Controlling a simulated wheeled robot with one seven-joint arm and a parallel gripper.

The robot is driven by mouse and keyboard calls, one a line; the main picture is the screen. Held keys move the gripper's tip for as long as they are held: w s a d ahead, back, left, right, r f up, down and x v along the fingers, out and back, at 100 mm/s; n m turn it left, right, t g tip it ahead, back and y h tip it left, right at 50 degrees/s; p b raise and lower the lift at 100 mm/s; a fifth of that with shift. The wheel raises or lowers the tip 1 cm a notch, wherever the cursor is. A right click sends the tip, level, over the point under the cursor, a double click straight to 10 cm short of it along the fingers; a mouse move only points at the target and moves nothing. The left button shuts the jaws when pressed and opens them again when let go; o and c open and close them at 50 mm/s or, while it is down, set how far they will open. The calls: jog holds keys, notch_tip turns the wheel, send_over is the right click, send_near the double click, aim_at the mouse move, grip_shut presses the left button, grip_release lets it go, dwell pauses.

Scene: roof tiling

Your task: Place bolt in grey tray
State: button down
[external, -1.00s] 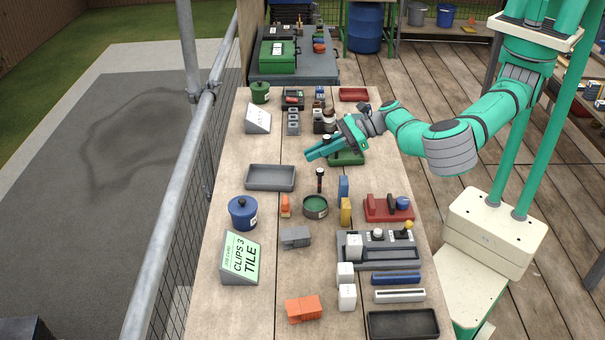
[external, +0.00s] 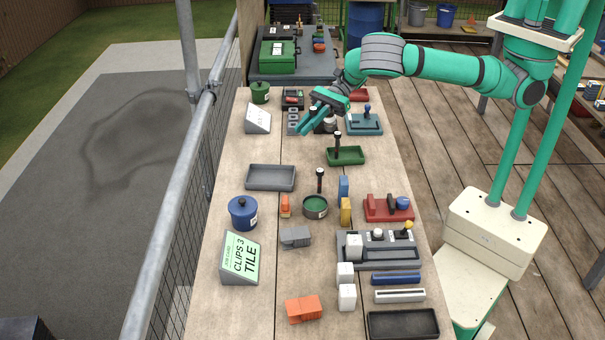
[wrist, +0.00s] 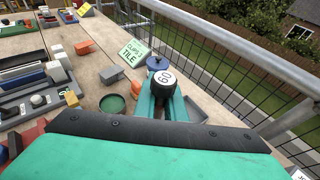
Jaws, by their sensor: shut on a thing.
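My gripper (external: 304,127) is at the far part of the bench, left of the blue stand, above the surface. In the wrist view its green fingers (wrist: 163,84) are shut on a black bolt whose round white end reads "60" (wrist: 166,78). In the external view I cannot make out the held bolt clearly. The grey tray (external: 270,188) lies on the left half of the bench, nearer the camera than my gripper, and looks empty.
A green tray (external: 358,159) holds a dark upright piece (external: 337,144). Another dark upright piece (external: 320,178) is by the round green tin (external: 315,210). The blue pot (external: 242,212) and job card (external: 240,257) stand nearer. A railing (external: 170,220) runs along the left.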

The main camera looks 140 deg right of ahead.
notch_tip(320, 180, down, 5)
send_over(264, 179)
jog(key=f, duration=0.9)
jog(key=shift+s+a+f, duration=0.1)
jog(key=shift+s+a, duration=0.1)
jog(key=shift+a, duration=0.05)
jog(key=shift+w+d+f, duration=0.25)
jog(key=shift+d+f, duration=0.05)
jog(key=shift+f, duration=1.65)
jog(key=c, duration=1.8)
grip_release()
jog(key=shift+f, duration=0.15)
